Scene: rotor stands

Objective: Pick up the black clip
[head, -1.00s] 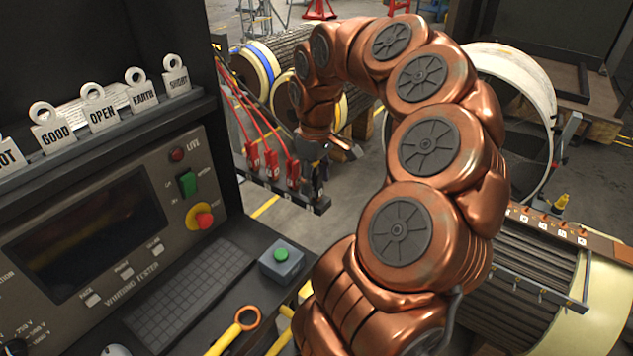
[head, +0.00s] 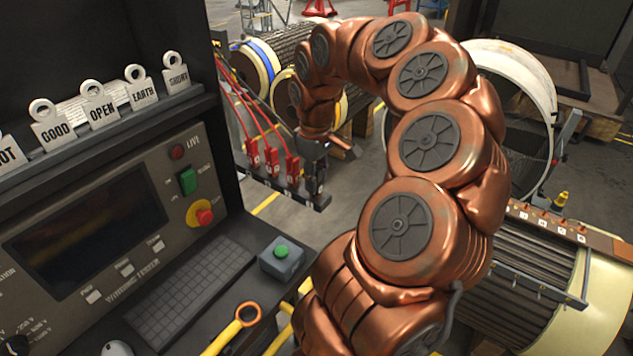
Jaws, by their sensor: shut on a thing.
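My gripper (head: 314,168) is at the right end of a dark rail (head: 283,191) that juts out from the tester cabinet. It points down and is shut on a dark thing there, the black clip (head: 318,188), which is mostly hidden by the fingers. I cannot tell whether the clip still touches the rail. Several red clips (head: 272,161) stand on the rail just left of my gripper, with red leads running up from them.
The winding tester (head: 90,225) fills the left, with labelled tags on its shelf. A grey box with a green button (head: 282,258) sits on the bench. A wound rotor (head: 535,250) lies at the right, and another (head: 290,55) lies behind my arm.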

